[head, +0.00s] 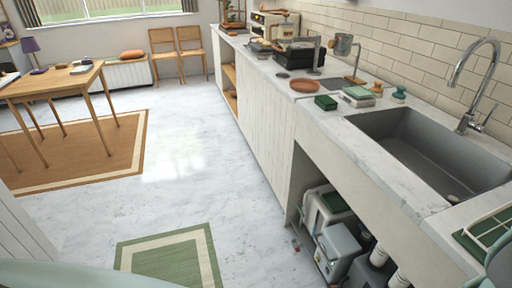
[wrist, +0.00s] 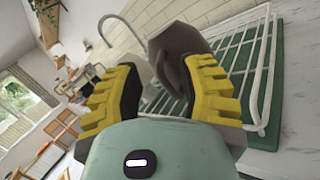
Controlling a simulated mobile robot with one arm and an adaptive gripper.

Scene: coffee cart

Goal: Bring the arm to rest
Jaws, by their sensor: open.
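My gripper (wrist: 165,78) shows in the wrist view, its two yellow ribbed fingers spread apart. A dark grey-brown rounded object (wrist: 178,42) shows between and beyond the fingertips, close to the white wire rack (wrist: 262,70). The fingers partly hide this object, and I cannot tell whether they touch it. The rack stands on a green mat (wrist: 293,70). In the head view, pale green parts of my own body show at the bottom left and right edge; the gripper's fingers do not show there.
The sink (head: 425,150) and its tall tap (head: 474,85) are beside the rack (head: 490,232). A terracotta plate (head: 305,86), a dark green box (head: 326,102) and coffee gear line the counter. Open floor (head: 185,175) lies left; a wooden table (head: 50,82) stands farther off.

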